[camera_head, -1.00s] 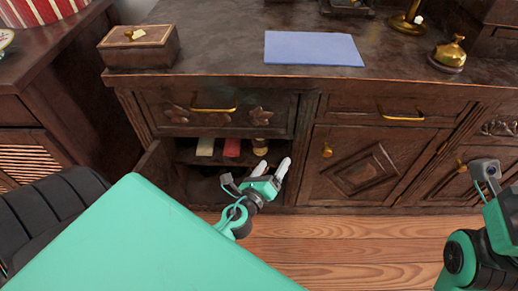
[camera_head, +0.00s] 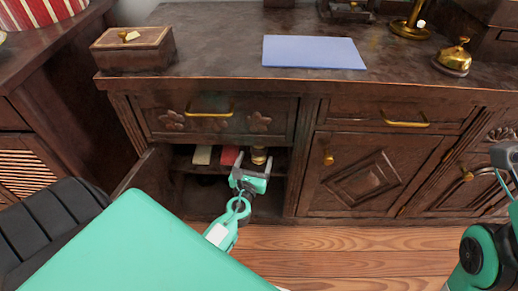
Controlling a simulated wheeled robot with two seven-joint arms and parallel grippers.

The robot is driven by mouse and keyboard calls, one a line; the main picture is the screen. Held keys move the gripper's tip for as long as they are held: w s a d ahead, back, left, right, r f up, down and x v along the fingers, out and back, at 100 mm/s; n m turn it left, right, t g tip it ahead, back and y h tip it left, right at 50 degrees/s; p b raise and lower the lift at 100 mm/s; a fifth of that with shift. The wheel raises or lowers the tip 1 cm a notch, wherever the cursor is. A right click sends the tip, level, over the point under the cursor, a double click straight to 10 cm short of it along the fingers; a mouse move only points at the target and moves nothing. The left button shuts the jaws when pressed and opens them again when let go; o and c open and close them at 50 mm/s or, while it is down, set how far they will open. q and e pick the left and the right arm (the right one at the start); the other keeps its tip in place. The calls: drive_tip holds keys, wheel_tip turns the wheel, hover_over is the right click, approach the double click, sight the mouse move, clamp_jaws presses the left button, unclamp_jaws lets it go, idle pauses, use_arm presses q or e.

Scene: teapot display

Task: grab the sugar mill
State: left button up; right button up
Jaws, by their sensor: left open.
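A small jar-like item with a gold-coloured top (camera_head: 259,155), which looks like the sugar mill, stands on the shelf inside the open lower cabinet. My left gripper (camera_head: 252,168) is open at the cabinet opening, just below and in front of it. Its fingers point into the cabinet toward the shelf, and the gripper hides the lower part of the item. I cannot tell whether they touch. My right arm shows at the right edge, and its gripper's fingers cannot be made out.
A red item (camera_head: 230,156) and a cream item (camera_head: 202,155) stand left of the mill on the same shelf. The open cabinet door (camera_head: 150,170) is at the left. A wooden box (camera_head: 133,50), a blue mat (camera_head: 313,52) and a brass bell (camera_head: 454,58) are on the countertop.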

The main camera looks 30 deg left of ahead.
sight(257, 156)
use_arm(q)
drive_tip(key=shift+b+x, duration=0.55)
drive_tip(key=shift+x, duration=2.1)
drive_tip(key=shift+d+f, duration=0.1)
drive_tip(key=shift+f, duration=0.05)
drive_tip(key=shift+c, duration=0.2)
drive_tip(key=c, duration=1.1)
drive_tip(key=shift+c, duration=0.9)
drive_tip(key=shift+r, duration=0.25)
